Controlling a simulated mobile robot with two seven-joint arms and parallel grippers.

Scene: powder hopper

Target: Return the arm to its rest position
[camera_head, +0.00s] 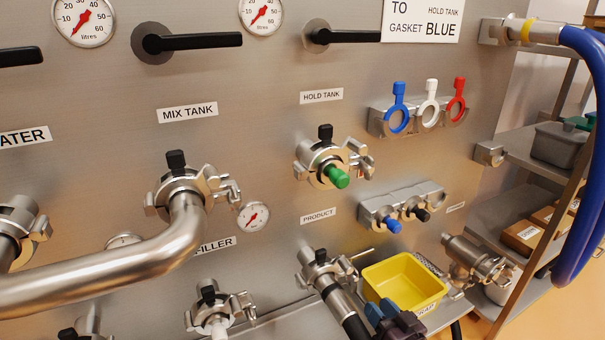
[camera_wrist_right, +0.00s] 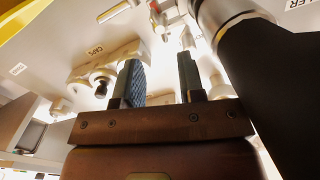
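My right gripper (camera_head: 379,312) shows at the bottom of the head view, in front of the yellow bin (camera_head: 434,308) and just right of the black product hose (camera_head: 352,322). In the right wrist view its two fingers (camera_wrist_right: 161,82) stand apart with nothing between them. The black hose (camera_wrist_right: 266,75) passes close on the right there, and I cannot tell whether it touches my gripper. My left gripper is not in view.
A steel pipe (camera_head: 120,266) runs from the mix tank port to the left. A green plug (camera_head: 337,177) sits at the hold tank port. The cap rack (camera_head: 428,195) holds blue and black caps. A blue hose (camera_head: 592,165) hangs at the right, before shelves (camera_head: 520,213).

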